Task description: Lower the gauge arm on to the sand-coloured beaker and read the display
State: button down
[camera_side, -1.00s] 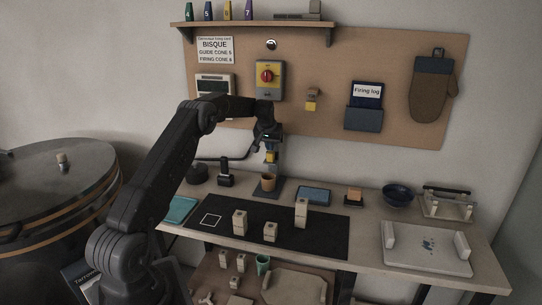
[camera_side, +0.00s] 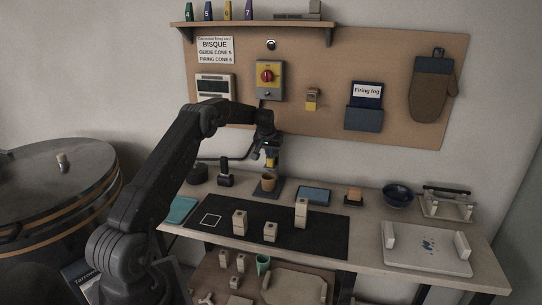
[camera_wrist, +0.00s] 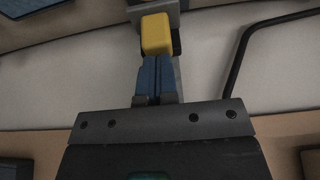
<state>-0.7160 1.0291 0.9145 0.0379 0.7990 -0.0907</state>
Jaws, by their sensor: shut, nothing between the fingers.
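The sand-coloured beaker (camera_side: 268,183) stands upright on the dark base of the gauge stand (camera_side: 284,187) on the bench. The gauge arm's yellow block (camera_side: 270,162) is above the beaker, with a small gap seeming to show between them. My gripper (camera_side: 268,150) is at the top of the yellow block. In the wrist view, my gripper's blue fingers (camera_wrist: 156,60) are shut together, tips against or very close to the yellow block (camera_wrist: 156,34); contact is unclear. The beaker does not show there. I cannot make out a reading on any display.
Pale blocks (camera_side: 240,222) stand on the black mat (camera_side: 325,238) in front. A blue-screened tablet (camera_side: 314,195), a sponge-like block (camera_side: 354,194) and a dark bowl (camera_side: 398,195) are to the right. A yellow-and-grey switch box (camera_side: 268,80) hangs on the board behind.

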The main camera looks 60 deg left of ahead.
jog(key=shift+f, duration=1.15)
jog(key=shift+r, duration=0.1)
dwell(0.3)
jog(key=shift+r, duration=3.45)
